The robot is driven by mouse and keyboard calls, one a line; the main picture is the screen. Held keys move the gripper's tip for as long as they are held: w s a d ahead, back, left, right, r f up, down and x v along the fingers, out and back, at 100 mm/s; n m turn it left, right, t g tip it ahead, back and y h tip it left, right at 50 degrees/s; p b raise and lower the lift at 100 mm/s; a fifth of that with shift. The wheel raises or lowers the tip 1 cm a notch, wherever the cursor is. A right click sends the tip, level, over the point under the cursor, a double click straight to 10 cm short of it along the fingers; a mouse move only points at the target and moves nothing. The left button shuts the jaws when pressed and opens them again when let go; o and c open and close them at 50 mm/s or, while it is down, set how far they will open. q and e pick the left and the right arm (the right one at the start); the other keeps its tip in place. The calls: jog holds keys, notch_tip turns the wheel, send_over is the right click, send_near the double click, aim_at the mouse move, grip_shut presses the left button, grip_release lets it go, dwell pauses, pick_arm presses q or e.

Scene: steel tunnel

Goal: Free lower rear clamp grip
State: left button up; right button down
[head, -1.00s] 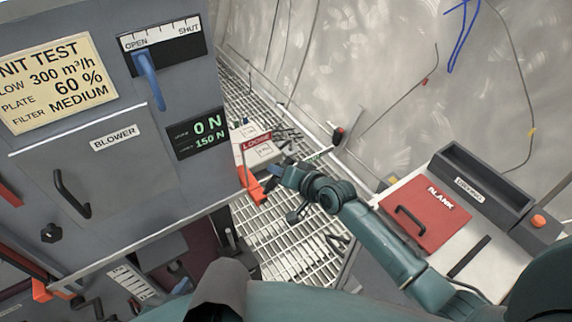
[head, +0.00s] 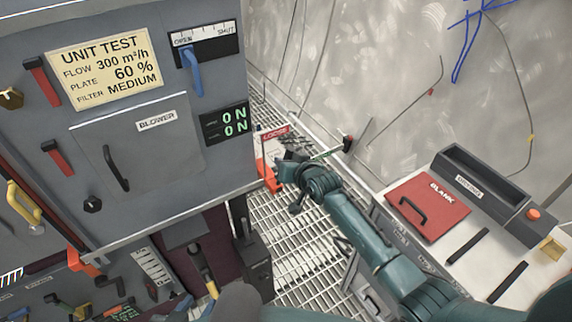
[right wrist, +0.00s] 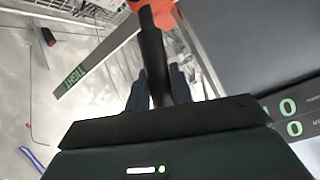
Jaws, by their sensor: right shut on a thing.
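An orange clamp (head: 270,176) sits at the lower right edge of the grey unit, under a plate marked LOOSE (head: 275,133). My right gripper (head: 284,172) is at this clamp. In the right wrist view, my right gripper (right wrist: 158,88) is shut on a black handle (right wrist: 152,50) with an orange-red part at its far end. A strip marked TIGHT (right wrist: 75,78) lies to the left of the handle. In the head view, my arm hides much of the handle. I cannot make out my left gripper's fingers at the bottom of the head view.
The force display (head: 225,122) reads 0 N on both lines. The blower door (head: 140,145) is closed. A red BLANK plate (head: 428,206) lies on the white-topped cart at right. Grated floor (head: 285,235) shows between unit and cart.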

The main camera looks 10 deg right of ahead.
jog(key=shift+a, duration=0.1)
jog(key=c, duration=1.2)
grip_release()
jog(key=shift+c, duration=0.2)
jog(key=p+v, duration=0.1)
jog(key=v, duration=1.2)
jog(key=s+f+n, duration=0.1)
jog(key=s+f, duration=0.2)
jog(key=s, duration=0.4)
jog(key=s+d+f+n+g, duration=0.1)
jog(key=s+f, duration=0.2)
jog(key=s, duration=0.5)
jog(key=s+f+n, duration=0.1)
jog(key=s+f, duration=0.2)
jog(key=s, duration=0.4)
jog(key=shift+s+d+f+g+h+p, duration=0.15)
jog(key=shift+d+f+g+h+p, duration=0.15)
jog(key=shift+f+h+p, duration=0.1)
